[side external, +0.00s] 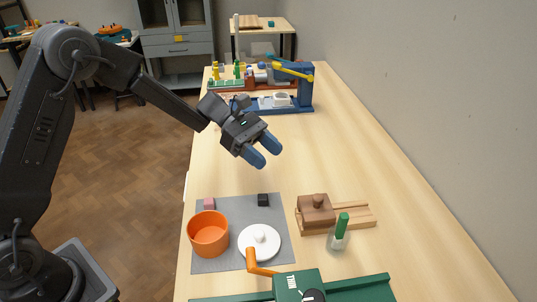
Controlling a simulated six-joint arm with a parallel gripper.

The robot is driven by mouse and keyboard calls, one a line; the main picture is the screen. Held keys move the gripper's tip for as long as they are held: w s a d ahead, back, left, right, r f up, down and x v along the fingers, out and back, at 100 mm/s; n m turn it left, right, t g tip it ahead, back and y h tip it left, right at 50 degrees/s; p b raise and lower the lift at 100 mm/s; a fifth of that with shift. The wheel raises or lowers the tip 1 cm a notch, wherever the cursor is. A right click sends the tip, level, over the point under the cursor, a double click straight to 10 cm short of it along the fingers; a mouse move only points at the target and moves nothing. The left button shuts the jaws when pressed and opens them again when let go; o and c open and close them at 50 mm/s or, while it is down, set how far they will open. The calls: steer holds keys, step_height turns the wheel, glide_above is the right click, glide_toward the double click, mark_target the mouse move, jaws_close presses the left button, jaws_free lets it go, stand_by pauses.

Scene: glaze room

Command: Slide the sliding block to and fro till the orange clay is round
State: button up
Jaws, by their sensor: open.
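The sliding block (317,209) is a brown wooden block with a round knob on top. It sits at the left end of a pale wooden railed board (358,217) on the right of the table. I cannot make out any orange clay; the block may hide it. My gripper (262,151) is open and empty, with blue fingertips pointing down and right. It is in the air above the table, behind and to the left of the block, and well apart from it.
A grey mat (228,262) holds an orange pot (208,234), a white knobbed lid (259,243), a pink cube (209,203) and a black cube (263,200). A green-handled tool in a clear cup (339,237) stands before the board. A green machine (300,286) lies in front.

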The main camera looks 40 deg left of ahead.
steer(key=s+d+r+m+g+y, duration=0.1)
steer(key=d+r+m+g+y, duration=0.25)
steer(key=d+m+y, duration=0.45)
steer(key=m+t+y, duration=0.4)
steer(key=m+y, duration=0.1)
steer(key=m, duration=0.5)
glide_toward(318, 197)
steer(key=shift+g, duration=0.25)
steer(key=f, duration=0.9)
steer(key=shift+w+d+f, duration=0.1)
steer(key=shift+w+d, duration=0.05)
steer(key=shift+w, duration=0.05)
jaws_close()
